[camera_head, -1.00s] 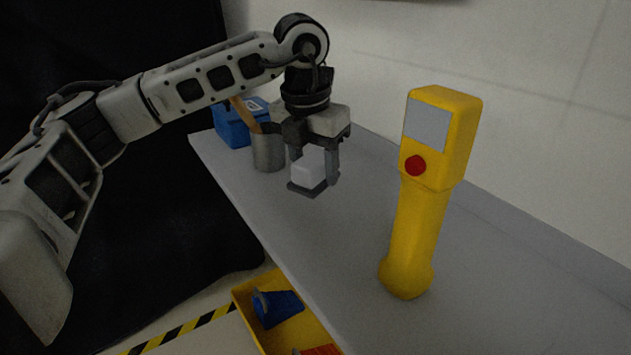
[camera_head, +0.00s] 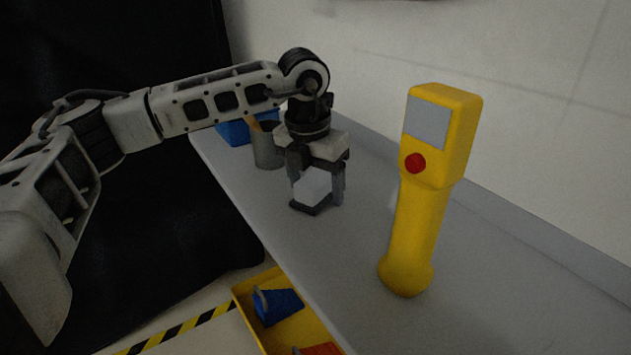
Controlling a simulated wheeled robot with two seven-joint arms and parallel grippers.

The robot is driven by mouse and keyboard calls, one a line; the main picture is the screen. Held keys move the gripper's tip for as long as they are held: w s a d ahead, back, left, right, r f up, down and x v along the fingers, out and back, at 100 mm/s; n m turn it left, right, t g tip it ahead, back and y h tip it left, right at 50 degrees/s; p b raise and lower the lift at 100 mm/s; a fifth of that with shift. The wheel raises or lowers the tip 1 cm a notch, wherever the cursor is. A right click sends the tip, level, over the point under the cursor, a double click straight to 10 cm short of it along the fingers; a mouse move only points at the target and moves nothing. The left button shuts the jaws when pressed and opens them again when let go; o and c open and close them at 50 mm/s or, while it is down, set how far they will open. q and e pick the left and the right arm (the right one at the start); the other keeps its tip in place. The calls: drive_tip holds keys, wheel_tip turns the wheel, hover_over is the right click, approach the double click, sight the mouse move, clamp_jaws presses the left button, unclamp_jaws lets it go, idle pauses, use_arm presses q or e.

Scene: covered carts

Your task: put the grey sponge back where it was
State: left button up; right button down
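The grey sponge (camera_head: 313,187) is a small block with a pale grey upper part and a dark grey layer underneath. My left gripper (camera_head: 316,182) points down over the grey cart top and is shut on the sponge, with a finger at each side. The sponge is low over the cart top (camera_head: 345,265); I cannot tell whether its underside touches. My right gripper is not in view.
A tall yellow device (camera_head: 420,215) with a red button stands upright at the right. A metal cup (camera_head: 267,148) and a blue box (camera_head: 234,133) stand behind the gripper. A yellow tray (camera_head: 268,338) with a blue item (camera_head: 278,306) sits below the cart's edge. The cart's middle is clear.

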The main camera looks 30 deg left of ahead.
sight(309, 182)
use_arm(q)
wheel_tip(309, 182, up, 12)
drive_tip(key=s, duration=0.1)
drive_tip(key=shift+s+r+p, duration=0.15)
drive_tip(key=shift+s+p, duration=0.15)
drive_tip(key=shift+s, duration=0.1)
idle(0.6)
